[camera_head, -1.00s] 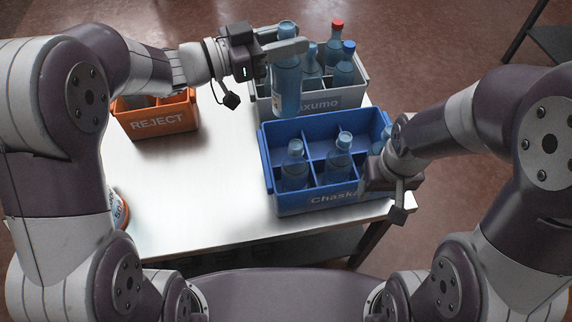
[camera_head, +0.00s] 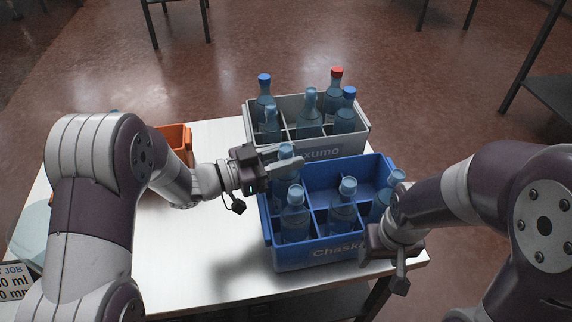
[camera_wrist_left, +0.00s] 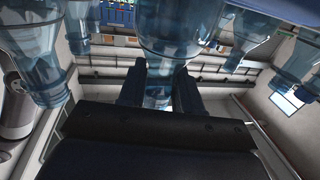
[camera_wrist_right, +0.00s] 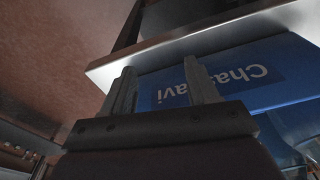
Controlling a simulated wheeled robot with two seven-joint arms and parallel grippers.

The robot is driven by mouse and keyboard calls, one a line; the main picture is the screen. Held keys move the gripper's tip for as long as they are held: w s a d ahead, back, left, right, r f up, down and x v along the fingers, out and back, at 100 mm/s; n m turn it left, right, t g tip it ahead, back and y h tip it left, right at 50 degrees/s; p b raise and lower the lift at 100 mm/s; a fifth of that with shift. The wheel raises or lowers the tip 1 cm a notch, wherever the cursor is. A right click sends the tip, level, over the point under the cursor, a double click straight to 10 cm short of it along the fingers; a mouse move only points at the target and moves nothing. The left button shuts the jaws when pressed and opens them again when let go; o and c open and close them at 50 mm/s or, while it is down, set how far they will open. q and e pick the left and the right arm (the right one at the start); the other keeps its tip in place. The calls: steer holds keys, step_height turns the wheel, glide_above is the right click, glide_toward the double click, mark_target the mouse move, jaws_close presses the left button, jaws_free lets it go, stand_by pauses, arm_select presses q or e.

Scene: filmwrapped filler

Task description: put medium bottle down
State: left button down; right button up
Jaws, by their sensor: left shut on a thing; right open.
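My left gripper (camera_head: 292,165) is shut on a clear blue bottle (camera_head: 284,187) and holds it upright at the back left compartment of the blue crate (camera_head: 310,252). In the left wrist view the bottle (camera_wrist_left: 165,35) stands between the two fingers. The gripper hides part of it, and I cannot tell whether its base touches the crate floor. My right gripper (camera_wrist_right: 160,88) is open and empty by the front right corner of the blue crate, whose lettered wall (camera_wrist_right: 225,85) shows behind the fingers.
The blue crate's front row holds bottles (camera_head: 295,215), (camera_head: 342,208) and (camera_head: 385,200). A grey crate (camera_head: 352,142) behind it holds several bottles, some with red or blue caps. An orange reject box (camera_head: 178,137) is at the left.

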arm_select(q)
steer(key=shift+f, duration=0.45)
steer(key=shift+r, duration=0.1)
steer(key=c, duration=1.2)
jaws_free()
steer(key=shift+f, duration=0.25)
steer(key=o, duration=0.4)
steer(key=shift+r, duration=0.1)
